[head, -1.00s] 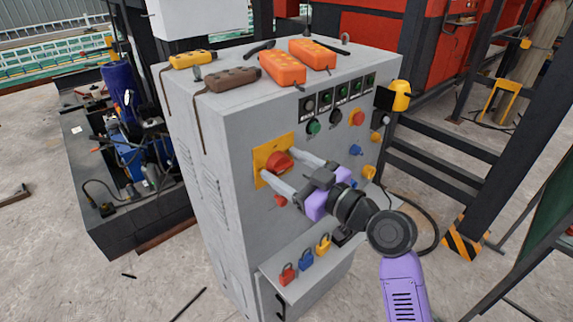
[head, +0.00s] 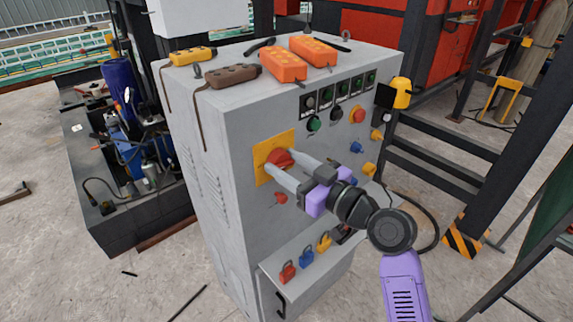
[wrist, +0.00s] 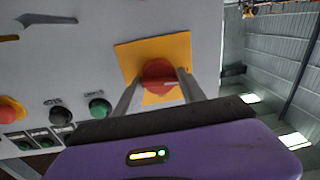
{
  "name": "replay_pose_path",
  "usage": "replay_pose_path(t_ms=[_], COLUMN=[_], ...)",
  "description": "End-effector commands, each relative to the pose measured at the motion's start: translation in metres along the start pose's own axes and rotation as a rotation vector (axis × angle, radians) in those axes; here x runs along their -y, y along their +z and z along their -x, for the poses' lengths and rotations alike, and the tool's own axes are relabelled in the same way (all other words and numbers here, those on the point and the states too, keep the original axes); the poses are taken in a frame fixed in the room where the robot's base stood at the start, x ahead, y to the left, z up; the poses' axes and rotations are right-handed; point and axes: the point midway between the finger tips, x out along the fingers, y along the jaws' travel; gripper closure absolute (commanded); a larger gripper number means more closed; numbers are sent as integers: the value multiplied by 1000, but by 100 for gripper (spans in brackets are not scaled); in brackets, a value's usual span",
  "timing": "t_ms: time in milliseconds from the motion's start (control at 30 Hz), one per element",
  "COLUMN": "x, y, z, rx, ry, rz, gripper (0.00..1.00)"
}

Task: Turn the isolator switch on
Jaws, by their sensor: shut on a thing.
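The isolator switch is a red rotary knob (head: 279,159) on a yellow square plate (head: 262,152) on the front of the grey cabinet. It also shows in the wrist view as a red knob (wrist: 158,74) with a pale mark at its right, on the yellow plate (wrist: 130,56). My gripper (head: 281,163) reaches the knob from the lower right. Its two long grey fingers lie on either side of the knob and are shut on it. The fingers hide part of the knob in the head view.
The grey cabinet (head: 225,130) carries green (head: 314,123), black and red buttons to the right of the plate. Padlocks (head: 306,258) hang at a lower ledge. Orange pendants (head: 283,68) lie on top. A black stair frame (head: 430,165) stands at the right.

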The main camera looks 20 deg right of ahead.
Motion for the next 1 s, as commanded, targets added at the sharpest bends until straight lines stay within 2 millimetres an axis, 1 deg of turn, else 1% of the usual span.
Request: replay_pose_path(t_ms=[33, 1000], x=[-2, -5], y=[1, 3], z=[1, 1], rx=[-3, -75], ry=[6, 23], rz=[-32, -942], gripper=[93, 93])
